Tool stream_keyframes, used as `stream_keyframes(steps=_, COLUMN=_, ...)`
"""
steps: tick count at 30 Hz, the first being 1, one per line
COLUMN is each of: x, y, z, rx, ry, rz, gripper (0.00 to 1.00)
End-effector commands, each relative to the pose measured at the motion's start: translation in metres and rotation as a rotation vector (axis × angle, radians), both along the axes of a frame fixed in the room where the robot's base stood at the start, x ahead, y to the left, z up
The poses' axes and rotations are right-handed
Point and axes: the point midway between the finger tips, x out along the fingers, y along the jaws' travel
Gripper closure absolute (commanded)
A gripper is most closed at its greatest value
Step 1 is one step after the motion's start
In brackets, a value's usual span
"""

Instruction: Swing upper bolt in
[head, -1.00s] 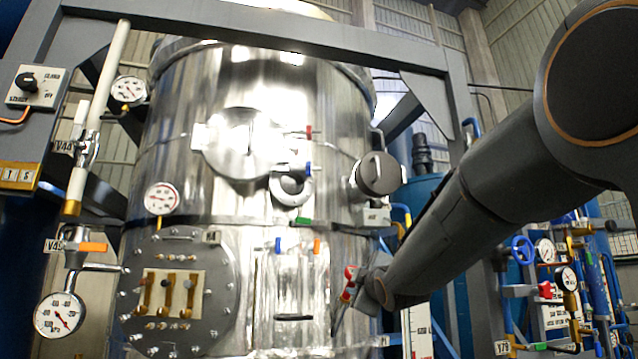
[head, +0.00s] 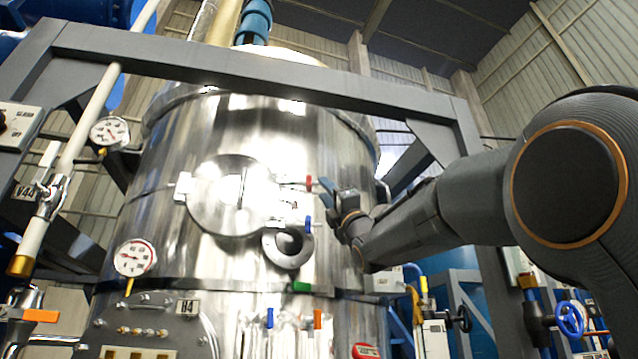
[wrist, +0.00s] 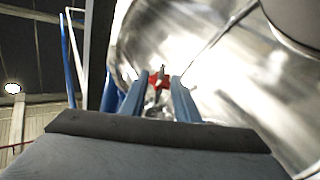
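The upper bolt, with a red end (head: 310,181), sits at the right edge of the round hatch (head: 236,197) on the shiny vessel. A blue-ended bolt (head: 308,224) is below it. My gripper (head: 323,188) is just right of the red end, its blue fingers pointing left toward it. In the wrist view, the two fingers of my gripper (wrist: 156,84) stand apart, with the red end (wrist: 160,79) between or just beyond their tips. I cannot tell whether they touch it. The rest of the bolt is hard to make out against the glare.
An open ring-shaped port (head: 288,250) is below the hatch. A grey frame beam (head: 270,75) crosses above the vessel. Pressure gauges (head: 134,258) and white piping (head: 80,130) are at the left. Valves and blue pipes (head: 571,318) are at the lower right.

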Motion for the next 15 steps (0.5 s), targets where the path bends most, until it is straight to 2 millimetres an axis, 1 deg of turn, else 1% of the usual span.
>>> stream_keyframes(steps=1, x=0.005, y=-0.001, z=0.007, rx=0.001, ry=0.003, rz=-0.004, gripper=0.72)
stream_keyframes(steps=7, x=0.021, y=0.004, z=0.029, rx=0.001, ry=0.003, rz=-0.010, gripper=0.72)
stream_keyframes(steps=10, x=0.027, y=0.008, z=0.038, rx=0.001, ry=0.004, rz=-0.010, gripper=0.72)
stream_keyframes(steps=15, x=0.035, y=0.013, z=0.046, rx=0.001, ry=0.005, rz=-0.008, gripper=0.72)
